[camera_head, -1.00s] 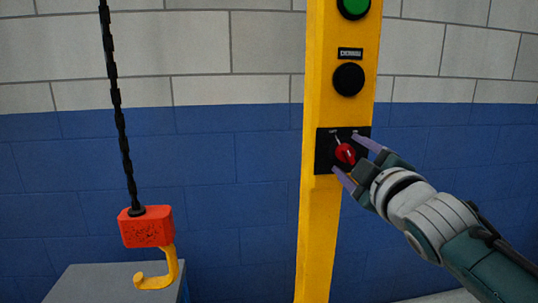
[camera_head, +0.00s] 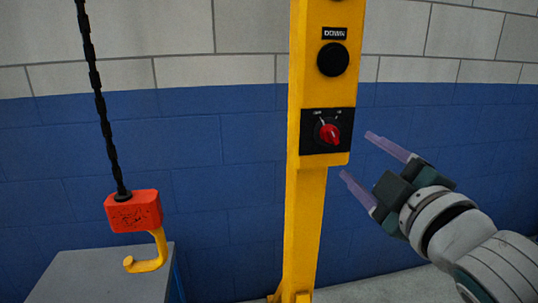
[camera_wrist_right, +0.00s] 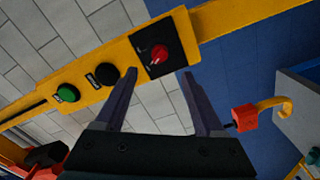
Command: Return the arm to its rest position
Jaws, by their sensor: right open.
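My right gripper (camera_head: 357,161) is open and empty. Its two purple-grey fingers point up and left, and it stands to the right of the yellow post, apart from the red knob. The red knob (camera_head: 329,134) sits on a black switch plate (camera_head: 312,143) on the yellow control post (camera_head: 306,220). In the right wrist view the open gripper (camera_wrist_right: 160,92) shows from behind, with the red knob (camera_wrist_right: 160,54) beyond and between its fingertips. My left gripper is in neither view.
A black button (camera_head: 332,60) under a DOWN label is above the knob. A red hoist block (camera_head: 133,211) with a yellow hook (camera_head: 152,255) hangs on a black chain (camera_head: 98,100) over a grey box (camera_head: 85,275). A blue and grey block wall stands behind.

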